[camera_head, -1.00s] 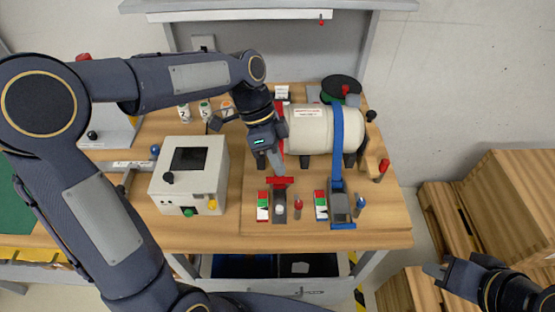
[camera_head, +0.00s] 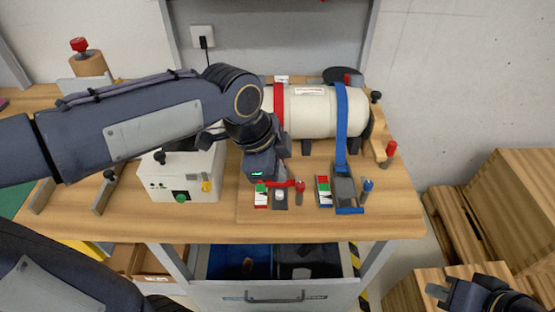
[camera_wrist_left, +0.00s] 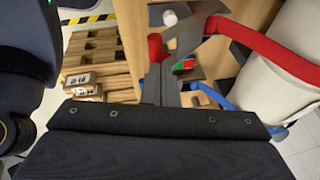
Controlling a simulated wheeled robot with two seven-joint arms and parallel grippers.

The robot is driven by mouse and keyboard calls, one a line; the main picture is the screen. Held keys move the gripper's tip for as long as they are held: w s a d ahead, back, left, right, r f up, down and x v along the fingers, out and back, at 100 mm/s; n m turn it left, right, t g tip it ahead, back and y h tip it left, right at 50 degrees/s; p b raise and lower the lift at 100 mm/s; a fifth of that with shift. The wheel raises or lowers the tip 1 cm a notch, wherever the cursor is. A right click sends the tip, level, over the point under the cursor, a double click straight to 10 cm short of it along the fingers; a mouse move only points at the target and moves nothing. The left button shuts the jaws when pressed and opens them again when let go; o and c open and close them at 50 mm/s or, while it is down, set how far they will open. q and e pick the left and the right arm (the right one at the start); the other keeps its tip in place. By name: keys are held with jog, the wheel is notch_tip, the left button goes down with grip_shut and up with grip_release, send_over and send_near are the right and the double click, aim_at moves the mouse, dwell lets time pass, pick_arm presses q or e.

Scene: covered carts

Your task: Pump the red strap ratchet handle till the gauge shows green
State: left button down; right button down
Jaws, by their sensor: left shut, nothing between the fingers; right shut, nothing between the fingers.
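The red strap (camera_head: 278,103) runs over the left part of a white cylinder (camera_head: 305,113) and down to a ratchet (camera_head: 280,198) on the wooden bench; it also shows in the wrist view (camera_wrist_left: 270,50). Part of the ratchet's red handle (camera_head: 290,184) shows; my left gripper (camera_head: 282,178) hides the rest. The left gripper is shut and empty, pointing down at the handle; I cannot tell whether it touches. A gauge (camera_head: 261,195) with green, red and white patches stands left of the ratchet; its reading is too small to tell. My right gripper (camera_head: 440,290) is shut, away from the bench.
A white box (camera_head: 185,175) is to the left. Wooden crates (camera_head: 500,210) stand right.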

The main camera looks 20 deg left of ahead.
pick_arm(q)
jog(key=shift+s+d+f+m+t+y+b, duration=0.2)
jog(key=shift+s+f+t+b, duration=0.6)
jog(key=shift+f+b, duration=0.9)
jog(key=shift+s+d+f+m+t+y+b, duration=0.2)
jog(key=shift+s+f+t+b, duration=0.6)
jog(key=shift+b, duration=1.65)
jog(key=shift+s+d+f+m+t+y+b, duration=0.15)
jog(key=shift+s+f+t+b, duration=0.35)
jog(key=shift+f+t+b, duration=1.2)
jog(key=shift+r+g+b, duration=0.2)
jog(key=shift+g+b, duration=0.2)
jog(key=shift+g, duration=0.2)
